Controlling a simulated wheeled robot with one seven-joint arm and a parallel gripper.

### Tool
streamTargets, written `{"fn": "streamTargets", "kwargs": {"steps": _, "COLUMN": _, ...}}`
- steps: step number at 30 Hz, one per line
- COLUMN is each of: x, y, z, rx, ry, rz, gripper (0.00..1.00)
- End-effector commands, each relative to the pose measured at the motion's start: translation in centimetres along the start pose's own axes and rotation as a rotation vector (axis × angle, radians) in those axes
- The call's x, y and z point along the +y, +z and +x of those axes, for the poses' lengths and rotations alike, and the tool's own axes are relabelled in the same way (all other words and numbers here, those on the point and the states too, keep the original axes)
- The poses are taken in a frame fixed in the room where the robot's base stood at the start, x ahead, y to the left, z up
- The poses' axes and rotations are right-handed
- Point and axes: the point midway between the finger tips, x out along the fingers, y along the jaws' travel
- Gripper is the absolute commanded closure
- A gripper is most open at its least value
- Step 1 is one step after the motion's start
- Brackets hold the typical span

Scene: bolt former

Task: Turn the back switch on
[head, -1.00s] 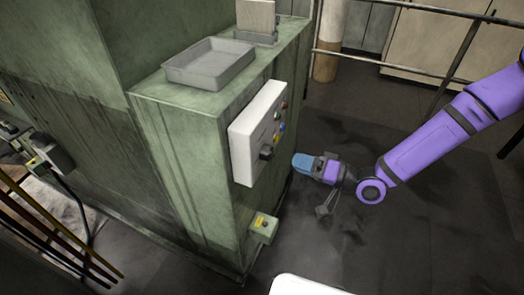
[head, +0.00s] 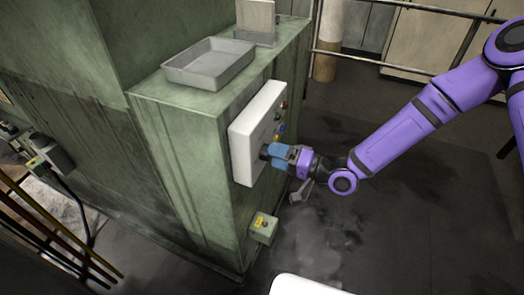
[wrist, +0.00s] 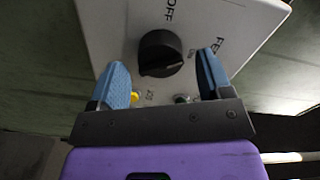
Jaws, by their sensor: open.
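The white control box (head: 254,132) is fixed to the side of the green machine. In the wrist view its panel (wrist: 110,30) carries a black rotary knob (wrist: 160,52) with "OFF" printed above it and other lettering around it. My gripper (head: 268,152) is at the front of the box, at the knob's height; there its fingers hide the knob. In the wrist view my gripper (wrist: 164,80) is open, with one blue finger on each side of the knob and gaps between. I cannot tell how far the fingertips are from the panel.
A yellow button (wrist: 134,97) and a dark button (wrist: 181,99) are near the fingers. A grey tray (head: 208,62) is on top. The floor to the right is clear.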

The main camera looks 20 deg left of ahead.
Motion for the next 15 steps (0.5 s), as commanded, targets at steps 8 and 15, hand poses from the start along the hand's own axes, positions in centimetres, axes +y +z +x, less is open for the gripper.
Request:
{"fn": "streamTargets", "kwargs": {"steps": 8, "x": -0.13, "y": 0.05, "z": 1.3, "rx": -0.003, "ry": -0.001, "rz": -0.318, "gripper": 0.28}}
{"fn": "streamTargets", "kwargs": {"steps": 15, "x": -0.05, "y": -0.02, "z": 1.2, "rx": 0.001, "ry": 0.0, "rz": -0.56, "gripper": 0.28}}
